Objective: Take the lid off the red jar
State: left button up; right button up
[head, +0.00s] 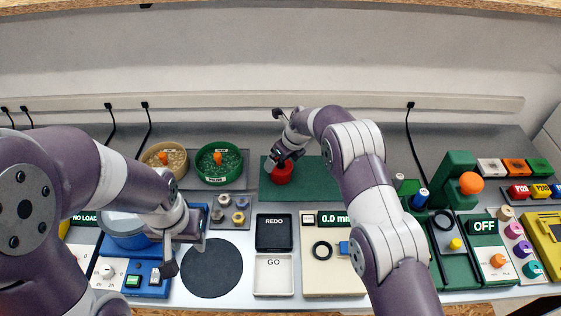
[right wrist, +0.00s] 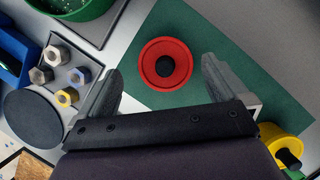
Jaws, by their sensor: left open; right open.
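The red jar (head: 283,174) stands on a dark green mat (head: 285,193) at the back centre in the head view. In the right wrist view the red jar (right wrist: 146,62) is seen from above, with a round black knob (right wrist: 165,66) at its middle. My right gripper (right wrist: 160,80) is open, its two fingers apart on either side of the jar in that view. I cannot tell how high the fingers are above it. In the head view the right gripper (head: 279,158) partly covers the jar. My left gripper (head: 185,252) is open and empty at the left, away from the jar.
A yellow thing with a black knob (right wrist: 279,146) lies near the mat's edge in the right wrist view. Green (head: 219,162) and tan (head: 165,158) round bowls stand left of the mat, with several hex nuts (head: 239,218) in front. A dark round pad (head: 211,267) is bare.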

jog(key=x, duration=0.3)
jog(key=shift+w+d+f, duration=0.1)
jog(key=shift+w+d, duration=0.15)
jog(key=shift+w, duration=0.1)
jog(key=shift+s, duration=0.3)
jog(key=c, duration=0.9)
pick_arm(q)
jog(key=shift+w+d+r, duration=0.2)
jog(key=shift+w+r, duration=0.05)
jog(key=shift+r, duration=0.15)
pick_arm(e)
jog(key=shift+o, duration=0.2)
jog(key=shift+w, duration=0.1)
